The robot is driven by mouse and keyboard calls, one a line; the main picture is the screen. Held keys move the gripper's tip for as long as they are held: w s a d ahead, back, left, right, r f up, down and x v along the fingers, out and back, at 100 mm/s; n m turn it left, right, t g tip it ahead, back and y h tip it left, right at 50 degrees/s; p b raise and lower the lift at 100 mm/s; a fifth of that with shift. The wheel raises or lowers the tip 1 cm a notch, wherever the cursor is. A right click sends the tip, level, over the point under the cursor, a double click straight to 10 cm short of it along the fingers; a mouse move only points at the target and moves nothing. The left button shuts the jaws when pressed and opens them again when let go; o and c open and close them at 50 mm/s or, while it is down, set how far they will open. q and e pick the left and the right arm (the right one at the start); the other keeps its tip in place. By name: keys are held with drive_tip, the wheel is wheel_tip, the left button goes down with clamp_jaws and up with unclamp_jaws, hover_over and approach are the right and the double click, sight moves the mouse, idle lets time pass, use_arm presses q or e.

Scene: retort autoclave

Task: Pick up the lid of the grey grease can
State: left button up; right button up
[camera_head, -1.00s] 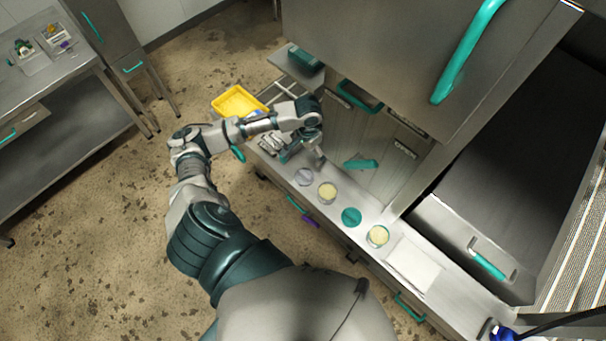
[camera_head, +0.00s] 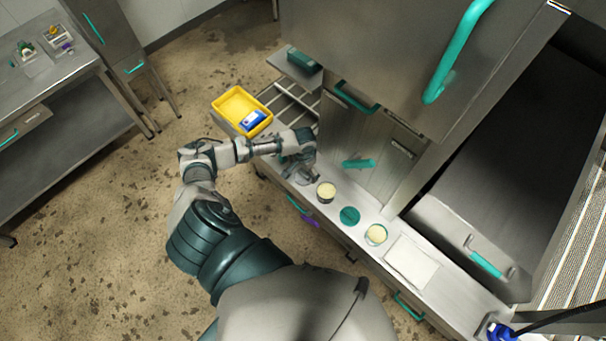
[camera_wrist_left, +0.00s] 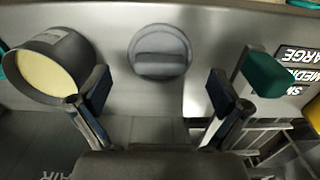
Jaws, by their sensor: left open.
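The grey lid (camera_wrist_left: 160,51), round with a raised bar across its top, lies flat on the steel counter in the left wrist view. My left gripper (camera_wrist_left: 160,92) is open and empty, its two fingers apart on either side of the lid's near side, not touching it. In the head view my left gripper (camera_head: 307,177) is over the counter and largely hides the lid. The open grey can (camera_head: 326,192) with pale grease stands just right of the gripper; the left wrist view shows it at left (camera_wrist_left: 48,68). My right gripper is not in view.
A teal lid (camera_head: 350,216), a second open can (camera_head: 376,234) and a white sheet (camera_head: 412,262) lie farther right along the counter. A yellow bin (camera_head: 240,104) holds a blue item. A teal handle (camera_wrist_left: 265,75) stands right of my fingers.

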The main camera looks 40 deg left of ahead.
use_arm(q)
drive_tip(key=shift+d+f, duration=0.15)
drive_tip(key=shift+f, duration=0.4)
drive_tip(key=shift+d+f, duration=0.15)
drive_tip(key=shift+f, duration=0.35)
drive_tip(key=shift+a, duration=0.2)
drive_tip(key=shift+a+f, duration=0.15)
drive_tip(key=shift+a, duration=0.25)
drive_tip(key=c, duration=0.9)
drive_tip(key=shift+s+d, duration=0.2)
drive_tip(key=shift+d, duration=0.3)
drive_tip(key=shift+c, duration=1.2)
